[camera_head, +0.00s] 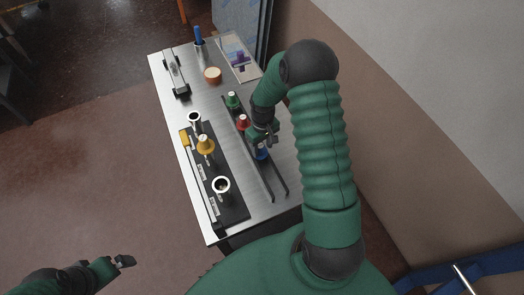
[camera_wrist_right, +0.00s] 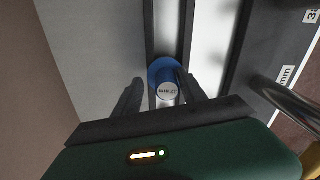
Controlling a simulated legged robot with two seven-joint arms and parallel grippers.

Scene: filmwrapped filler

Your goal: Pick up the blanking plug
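A blue plug (camera_head: 261,153) with a silver, printed top stands in the dark rail at the near end of its row. In the right wrist view the plug (camera_wrist_right: 167,88) sits between the two dark fingers. My right gripper (camera_wrist_right: 163,92) is open around it, with a small gap on each side. In the head view my right gripper (camera_head: 264,138) partly hides the plug. Red (camera_head: 243,121) and green (camera_head: 233,100) plugs stand farther along the rail. My left gripper (camera_head: 124,262) is low at left, away from the table; its opening is unclear.
On the metal table (camera_head: 219,118), a black fixture (camera_head: 236,206) holds white-rimmed rings (camera_head: 221,185) and a yellow plug (camera_head: 205,145). An orange cylinder (camera_head: 212,75), a dark clamp-like device (camera_head: 175,74), a blue upright item (camera_head: 198,36) and a clear tray (camera_head: 246,71) stand farther back.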

